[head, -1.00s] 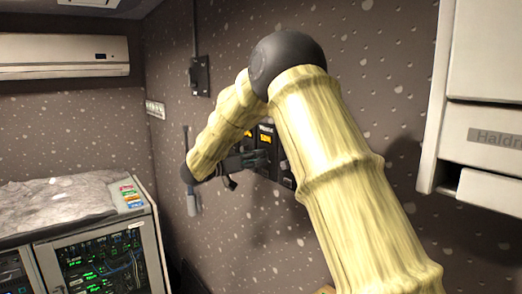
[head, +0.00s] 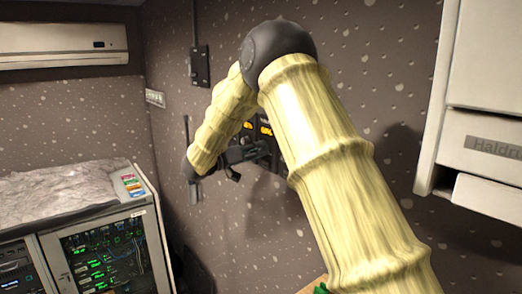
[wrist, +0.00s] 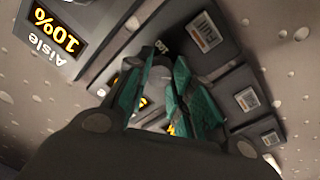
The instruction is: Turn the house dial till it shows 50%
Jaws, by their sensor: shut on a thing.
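My gripper (wrist: 163,97) has green finger pads closed around a pale grey dial knob (wrist: 160,77) on the wall. The label by this knob is mostly hidden, so I cannot read its name or full value; only scraps of yellow digits show between the fingers. Beside it in the wrist view, a display (wrist: 58,35) reads "Aisle 10%", appearing upside down. In the head view, my gripper (head: 258,151) is at the dark dial panel, below two lit yellow displays (head: 265,129) too small to read with certainty.
Several dark plates with white labels (wrist: 247,98) run along the other side of the knob. A white cabinet (head: 485,140) juts out at the right. An equipment rack (head: 100,255) stands at the lower left, and a dark switch box (head: 200,66) is on the wall.

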